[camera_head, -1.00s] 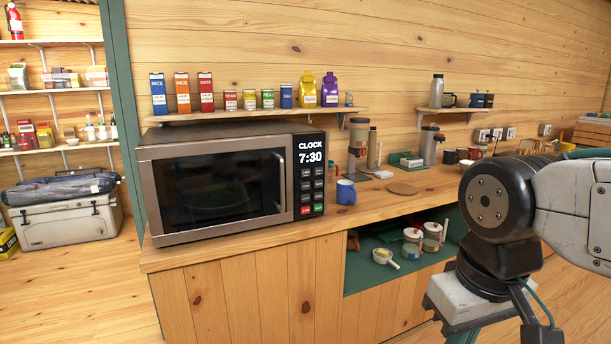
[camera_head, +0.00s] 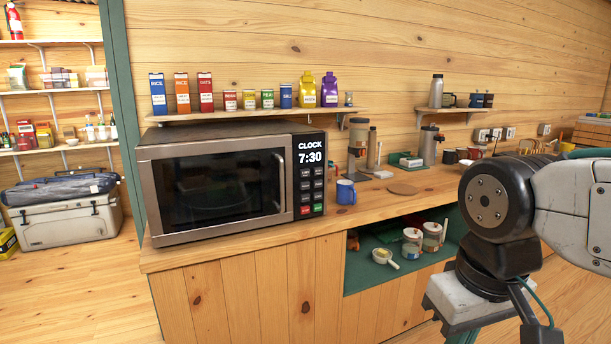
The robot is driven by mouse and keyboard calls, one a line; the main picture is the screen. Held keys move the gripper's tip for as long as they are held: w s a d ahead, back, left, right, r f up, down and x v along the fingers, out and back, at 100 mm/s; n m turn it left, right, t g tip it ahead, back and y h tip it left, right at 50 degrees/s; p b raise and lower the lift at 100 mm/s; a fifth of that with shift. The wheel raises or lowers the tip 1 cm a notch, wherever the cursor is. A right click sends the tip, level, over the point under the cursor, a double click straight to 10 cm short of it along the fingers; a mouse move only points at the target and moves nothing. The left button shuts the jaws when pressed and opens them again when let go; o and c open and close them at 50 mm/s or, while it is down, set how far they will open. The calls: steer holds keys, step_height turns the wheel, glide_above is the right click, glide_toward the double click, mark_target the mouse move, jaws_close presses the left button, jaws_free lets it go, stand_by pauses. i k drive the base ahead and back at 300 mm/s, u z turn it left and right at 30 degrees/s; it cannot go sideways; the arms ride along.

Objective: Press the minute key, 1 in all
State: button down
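A microwave (camera_head: 222,185) stands on the left end of the wooden counter, its door shut. Its black control panel (camera_head: 309,174) is on the right side of its front. The display (camera_head: 310,152) reads CLOCK 7:30. The key labels are too small to read, so I cannot tell which one is the minute key. My arm shows at the right, well away from the panel. My gripper is out of the picture.
A blue mug (camera_head: 346,192) stands on the counter (camera_head: 420,183) just right of the panel. A coffee maker (camera_head: 360,148) is behind it. A shelf with boxes and bags (camera_head: 250,113) runs above the microwave. The space in front of the panel is clear.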

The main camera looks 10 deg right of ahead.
mark_target(304, 173)
steer(key=k, duration=0.65)
steer(key=u, duration=0.3)
steer(key=i, duration=1.6)
steer(key=z, duration=0.55)
